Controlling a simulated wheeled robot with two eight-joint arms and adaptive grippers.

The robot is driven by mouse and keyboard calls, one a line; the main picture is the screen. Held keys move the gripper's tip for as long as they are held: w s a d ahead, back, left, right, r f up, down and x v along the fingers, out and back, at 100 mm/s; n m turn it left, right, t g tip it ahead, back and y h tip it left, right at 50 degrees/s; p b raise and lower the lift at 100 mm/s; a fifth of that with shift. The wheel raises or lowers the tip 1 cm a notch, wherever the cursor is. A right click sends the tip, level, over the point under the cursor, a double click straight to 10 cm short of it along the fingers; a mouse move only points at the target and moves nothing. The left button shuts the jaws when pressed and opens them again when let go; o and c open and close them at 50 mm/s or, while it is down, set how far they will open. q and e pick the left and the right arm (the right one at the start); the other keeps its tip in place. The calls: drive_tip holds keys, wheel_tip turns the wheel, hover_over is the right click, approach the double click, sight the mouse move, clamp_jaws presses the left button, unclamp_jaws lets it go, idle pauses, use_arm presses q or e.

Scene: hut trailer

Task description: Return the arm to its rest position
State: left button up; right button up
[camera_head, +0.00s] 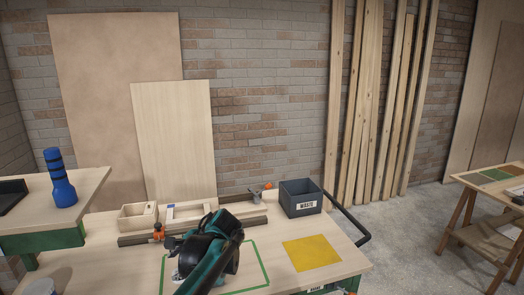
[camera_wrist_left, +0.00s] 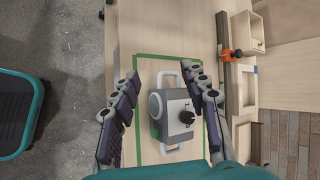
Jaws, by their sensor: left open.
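My left arm reaches over the workbench (camera_head: 345,262) in the head view and hides most of what lies under it. In the left wrist view my left gripper (camera_wrist_left: 162,72) is open, its two dark-padded fingers spread wide with nothing between the pads. Below it a grey and white device (camera_wrist_left: 178,112) with a black knob and pale handles rests inside a green-taped rectangle (camera_wrist_left: 140,56). The fingers lie to either side of the device in that picture; I cannot tell the height gap. My right gripper is not in view.
A black waste bin (camera_head: 301,203) stands at the bench's back right, with a yellow square (camera_head: 312,253) before it. A rail with an orange clamp (camera_head: 158,232) and wooden boxes (camera_head: 137,216) line the back. A blue bottle (camera_head: 62,182) stands on the left table.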

use_arm(q)
drive_tip(key=s+d+f+n+t+h, duration=0.1)
drive_tip(key=s+d+f+n+h, duration=0.1)
drive_tip(key=s, duration=0.5)
drive_tip(key=s+d+f+n+t+h, duration=0.1)
drive_tip(key=s+d+f+n+h, duration=0.1)
drive_tip(key=s+n, duration=0.3)
drive_tip(key=s+d+f+n+t+h, duration=0.2)
drive_tip(key=s+f+n+h, duration=0.1)
drive_tip(key=s, duration=0.8)
drive_tip(key=shift+s+f+n+h, duration=0.15)
drive_tip(key=shift+f+n+h, duration=0.25)
drive_tip(key=shift+f+n, duration=0.35)
